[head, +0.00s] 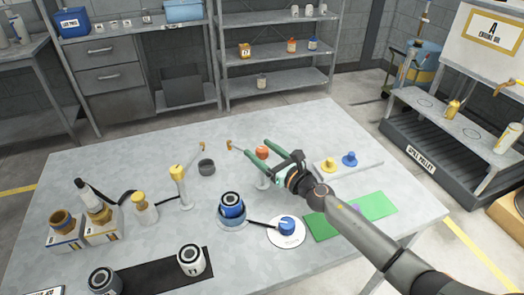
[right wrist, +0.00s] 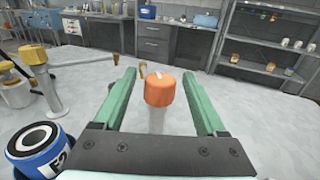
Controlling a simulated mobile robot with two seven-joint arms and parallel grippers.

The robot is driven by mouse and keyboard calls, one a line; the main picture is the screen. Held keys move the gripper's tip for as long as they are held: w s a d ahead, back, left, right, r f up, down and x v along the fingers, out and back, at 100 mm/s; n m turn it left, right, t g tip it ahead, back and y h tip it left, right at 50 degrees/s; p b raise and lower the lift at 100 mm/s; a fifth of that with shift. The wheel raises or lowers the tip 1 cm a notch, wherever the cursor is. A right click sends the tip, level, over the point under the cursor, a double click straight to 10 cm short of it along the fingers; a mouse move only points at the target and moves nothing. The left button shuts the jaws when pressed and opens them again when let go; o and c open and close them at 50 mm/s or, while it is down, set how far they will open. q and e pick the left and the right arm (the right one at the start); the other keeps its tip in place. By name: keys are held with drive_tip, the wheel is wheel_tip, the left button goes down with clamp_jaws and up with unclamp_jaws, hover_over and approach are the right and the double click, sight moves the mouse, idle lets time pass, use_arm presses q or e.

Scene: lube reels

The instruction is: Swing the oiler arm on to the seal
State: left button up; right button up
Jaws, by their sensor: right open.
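An orange-capped post (head: 262,153) stands on the grey table, with a thin arm ending in an orange-brown tip (head: 229,145) to its left. My right gripper (head: 258,148) is open, its green fingers on either side of the orange cap. In the right wrist view, the orange cap (right wrist: 160,89) shows between the two fingers, apart from both. A yellow-capped post (head: 178,172) has a similar arm with a brown tip (head: 202,146). A dark grey round cup (head: 206,167) stands between the two arms. I cannot tell which part is the seal. My left gripper is not in view.
A blue-and-white can (head: 231,204) and a white disc with a blue knob (head: 286,231) are nearer the front. Bottles and boxes (head: 66,229) stand at left. A green mat (head: 324,226) lies at right, partly under my right arm.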

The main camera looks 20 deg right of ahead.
clamp_jaws()
idle(0.4)
idle(0.9)
